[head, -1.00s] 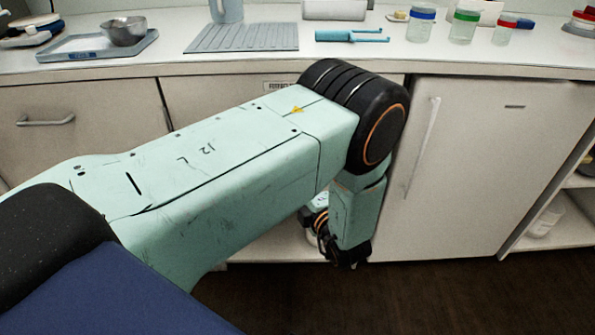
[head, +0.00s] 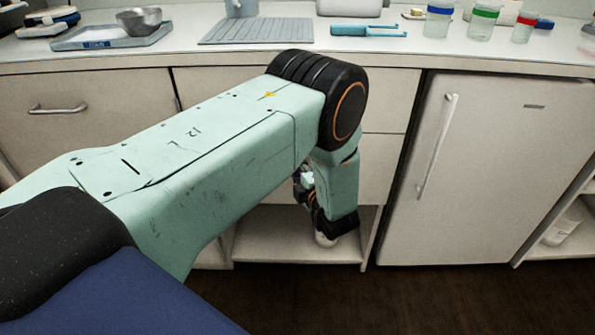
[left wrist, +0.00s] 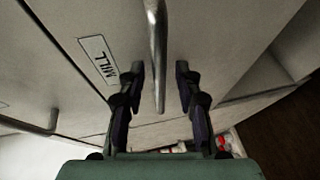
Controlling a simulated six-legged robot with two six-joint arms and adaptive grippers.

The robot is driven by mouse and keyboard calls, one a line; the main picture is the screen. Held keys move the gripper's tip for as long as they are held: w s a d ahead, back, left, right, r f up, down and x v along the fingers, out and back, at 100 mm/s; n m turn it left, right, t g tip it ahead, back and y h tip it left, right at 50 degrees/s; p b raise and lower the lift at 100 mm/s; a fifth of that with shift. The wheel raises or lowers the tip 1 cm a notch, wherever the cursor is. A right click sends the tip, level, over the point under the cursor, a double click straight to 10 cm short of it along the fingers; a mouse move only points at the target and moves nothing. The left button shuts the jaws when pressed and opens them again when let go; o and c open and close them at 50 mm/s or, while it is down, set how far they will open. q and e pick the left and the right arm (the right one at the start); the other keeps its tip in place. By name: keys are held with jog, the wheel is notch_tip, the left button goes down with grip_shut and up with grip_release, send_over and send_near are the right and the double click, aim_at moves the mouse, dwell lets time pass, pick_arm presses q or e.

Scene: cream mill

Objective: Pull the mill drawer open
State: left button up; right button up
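The mill drawer front (left wrist: 125,45), with a MILL label (left wrist: 100,60), fills the middle of the left wrist view. It appears to be the lower drawer (head: 378,165) in the head view, partly hidden by my left arm, and looks closed. Its metal bar handle (left wrist: 157,45) runs down the left wrist view. My left gripper (left wrist: 160,70) is open, with one dark finger on each side of the handle's line and visible gaps on both sides. In the head view the left gripper (head: 322,222) is mostly hidden behind its wrist. My right gripper is not in view.
An upper drawer (head: 390,95) lies above, and an open shelf (head: 290,248) lies below. A white cupboard door with a long handle (head: 437,145) is to the right. Another drawer handle (head: 57,108) is at left. The counter holds a bowl, tray and jars.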

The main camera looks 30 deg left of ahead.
pick_arm(q)
grip_shut()
dwell(0.7)
